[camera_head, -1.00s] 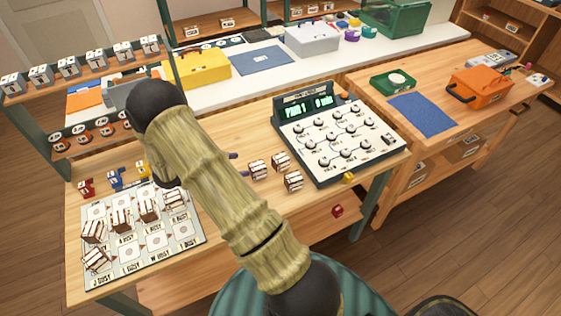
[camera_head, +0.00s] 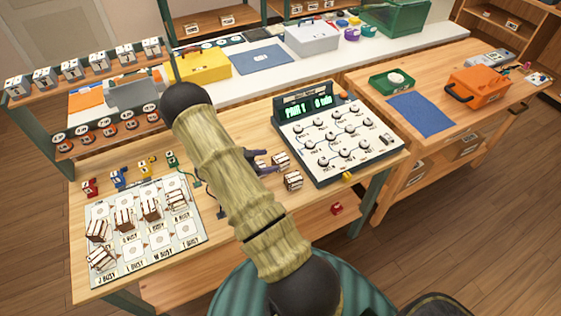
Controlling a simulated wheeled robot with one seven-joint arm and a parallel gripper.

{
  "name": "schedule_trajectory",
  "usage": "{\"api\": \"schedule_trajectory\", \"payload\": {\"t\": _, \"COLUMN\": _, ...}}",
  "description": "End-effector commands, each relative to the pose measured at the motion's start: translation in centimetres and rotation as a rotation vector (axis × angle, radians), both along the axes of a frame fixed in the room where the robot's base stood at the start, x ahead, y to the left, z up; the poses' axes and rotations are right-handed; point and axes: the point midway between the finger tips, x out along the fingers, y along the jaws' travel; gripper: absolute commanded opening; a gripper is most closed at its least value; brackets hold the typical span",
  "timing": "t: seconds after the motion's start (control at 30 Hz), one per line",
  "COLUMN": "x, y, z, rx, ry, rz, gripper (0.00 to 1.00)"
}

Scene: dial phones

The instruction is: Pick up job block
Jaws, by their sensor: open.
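Several small white-and-brown blocks are in view, and I cannot tell which one is the job block. Two of them, a rear block (camera_head: 281,160) and a front block (camera_head: 293,181), stand on the wooden table just left of the dial console (camera_head: 338,135). My gripper (camera_head: 270,161) is open, with its dark fingers just left of the rear block. A third block of this group is mostly or wholly hidden at the gripper and arm. More such blocks, one of them (camera_head: 150,210), sit on the white card board (camera_head: 160,256) at the left.
My arm crosses the middle of the view and hides part of the table. Small coloured pieces, one of them blue (camera_head: 119,177), stand behind the card board. A shelf rack (camera_head: 88,82) rises at the back left. An orange case (camera_head: 478,88) is on the right table.

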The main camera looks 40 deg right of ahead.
Motion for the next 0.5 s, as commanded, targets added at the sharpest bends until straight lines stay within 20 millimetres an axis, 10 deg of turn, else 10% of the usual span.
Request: {"api": "schedule_trajectory", "payload": {"t": 0.5, "x": -0.5, "y": -4.8, "z": -1.9, "rx": 0.0, "ry": 0.0, "rz": -0.001, "gripper": 0.65}}
